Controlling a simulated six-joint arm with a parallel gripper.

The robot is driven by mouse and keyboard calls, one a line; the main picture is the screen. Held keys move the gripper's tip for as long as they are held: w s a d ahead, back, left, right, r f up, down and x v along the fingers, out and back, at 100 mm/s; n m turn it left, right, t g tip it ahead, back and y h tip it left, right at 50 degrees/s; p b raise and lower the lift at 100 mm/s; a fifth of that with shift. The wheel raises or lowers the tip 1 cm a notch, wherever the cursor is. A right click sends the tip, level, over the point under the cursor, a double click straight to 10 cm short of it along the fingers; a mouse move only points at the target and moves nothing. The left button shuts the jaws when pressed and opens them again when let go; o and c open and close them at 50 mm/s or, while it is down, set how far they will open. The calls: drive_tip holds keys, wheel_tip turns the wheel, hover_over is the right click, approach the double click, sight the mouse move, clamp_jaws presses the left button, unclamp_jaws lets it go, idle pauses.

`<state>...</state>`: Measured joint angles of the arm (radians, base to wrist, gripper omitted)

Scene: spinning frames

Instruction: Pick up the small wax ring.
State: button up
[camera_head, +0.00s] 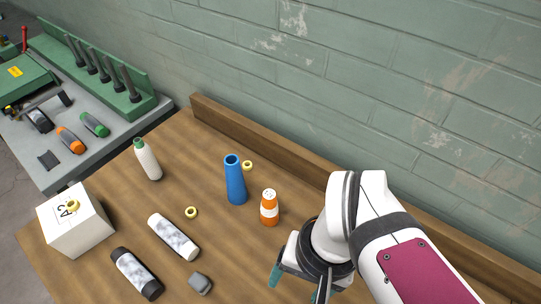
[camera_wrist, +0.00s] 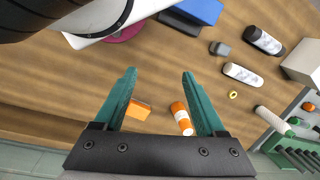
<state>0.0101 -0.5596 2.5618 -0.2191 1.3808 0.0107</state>
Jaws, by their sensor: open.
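Three pale yellow rings show in the head view. One ring (camera_head: 191,212) lies flat on the wooden table near the marbled cylinder; a yellow ring beside that cylinder also shows in the wrist view (camera_wrist: 233,95). A second ring (camera_head: 247,165) is just behind and right of the blue tapered tube. A third ring (camera_head: 73,205) sits on top of the white box. I cannot tell which one the task calls small. My gripper (camera_head: 298,284) is open and empty at the front right, apart from all rings. Its teal fingers are spread in the wrist view (camera_wrist: 159,75).
The marbled cylinder (camera_head: 174,237), dark-capped cylinder (camera_head: 136,273), grey block (camera_head: 200,283), bottle (camera_head: 148,160) and white box (camera_head: 85,232) are left. A wooden ledge (camera_head: 270,140) borders the wall.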

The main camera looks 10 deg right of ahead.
drive_tip(key=w+a+r+h, duration=0.1)
drive_tip(key=w+a+h, duration=0.1)
drive_tip(key=w, duration=0.7)
drive_tip(key=t+h, duration=0.2)
drive_tip(key=t, duration=0.2)
hover_over(193, 213)
drive_tip(key=s+a, duration=0.4)
drive_tip(key=s, duration=0.2)
wheel_tip(193, 213, down, 8)
drive_tip(key=x, duration=1.5)
drive_tip(key=shift+d+f, duration=0.2)
drive_tip(key=shift+f, duration=0.1)
clamp_jaws()
